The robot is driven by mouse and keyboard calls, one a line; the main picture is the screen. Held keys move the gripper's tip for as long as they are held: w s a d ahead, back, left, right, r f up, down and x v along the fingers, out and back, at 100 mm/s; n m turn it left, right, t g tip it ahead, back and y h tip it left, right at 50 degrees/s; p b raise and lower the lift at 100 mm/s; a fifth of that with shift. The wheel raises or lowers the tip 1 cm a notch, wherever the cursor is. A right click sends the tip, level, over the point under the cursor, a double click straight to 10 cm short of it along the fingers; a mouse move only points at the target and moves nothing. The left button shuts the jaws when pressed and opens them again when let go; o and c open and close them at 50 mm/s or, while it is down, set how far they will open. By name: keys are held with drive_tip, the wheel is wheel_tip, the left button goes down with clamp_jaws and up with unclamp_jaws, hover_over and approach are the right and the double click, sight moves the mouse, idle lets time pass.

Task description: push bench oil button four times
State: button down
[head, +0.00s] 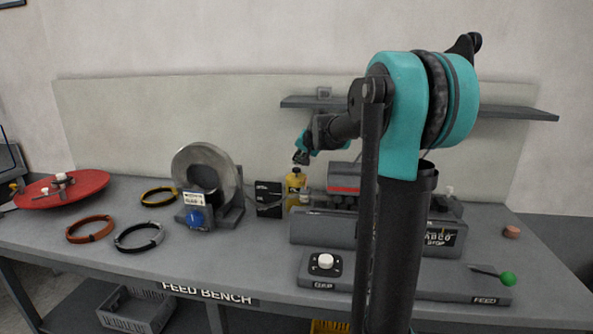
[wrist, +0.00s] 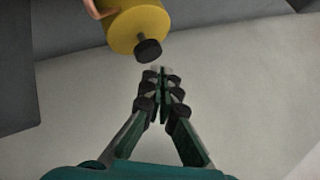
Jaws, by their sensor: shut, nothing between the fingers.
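A yellow oil can (head: 295,183) with a dark top stands on the bench, right of the black box. In the wrist view the yellow can (wrist: 138,25) shows at the top, with a black round button (wrist: 148,50) on a short stem. My gripper (head: 301,158) is just above the can in the head view. In the wrist view my gripper (wrist: 161,72) is shut and empty, its fingertips beside the black button. A narrow gap seems to separate them, but contact is hard to tell.
A steel disc (head: 205,178) on a stand is left of the can. The grey machine (head: 320,229) stands right of it, under a wall shelf (head: 530,113). A white button (head: 326,260) and a green-knobbed lever (head: 508,279) are at the front. Coils (head: 139,237) lie left.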

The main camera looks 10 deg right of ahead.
sight(298, 169)
drive_tip(key=shift+f, duration=0.15)
drive_tip(key=shift+f, duration=0.25)
drive_tip(key=shift+f, duration=0.95)
idle(1.2)
idle(0.4)
drive_tip(key=shift+r, duration=1.35)
drive_tip(key=shift+r, duration=0.1)
drive_tip(key=shift+r, duration=2.4)
drive_tip(key=shift+r, duration=0.1)
